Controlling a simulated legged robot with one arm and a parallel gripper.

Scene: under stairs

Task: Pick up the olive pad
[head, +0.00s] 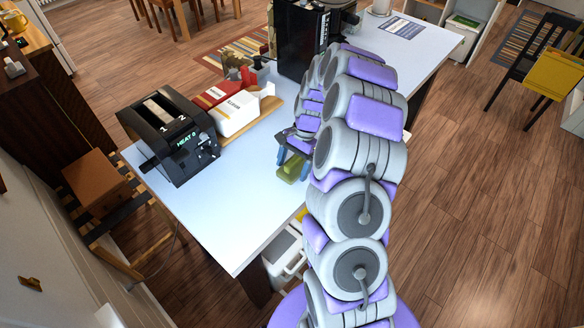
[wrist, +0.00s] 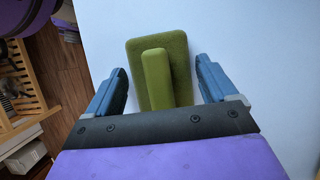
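The olive pad (wrist: 176,57) lies flat on the pale blue tabletop in the wrist view, with a raised olive bar (wrist: 155,78) along its middle. My gripper (wrist: 164,80) is open, with one blue finger on each side of the pad and a gap on both sides. Its fingers look apart from the pad. In the head view the olive pad (head: 291,168) shows just below my gripper (head: 292,160), partly hidden by it. I cannot tell the exact height of the fingers above the table.
A black toaster (head: 170,135) stands at the left of the table (head: 225,215). Red and white boxes (head: 236,112) sit on a wooden board behind it. A tall black appliance (head: 298,42) stands farther back. The table's front left part is clear.

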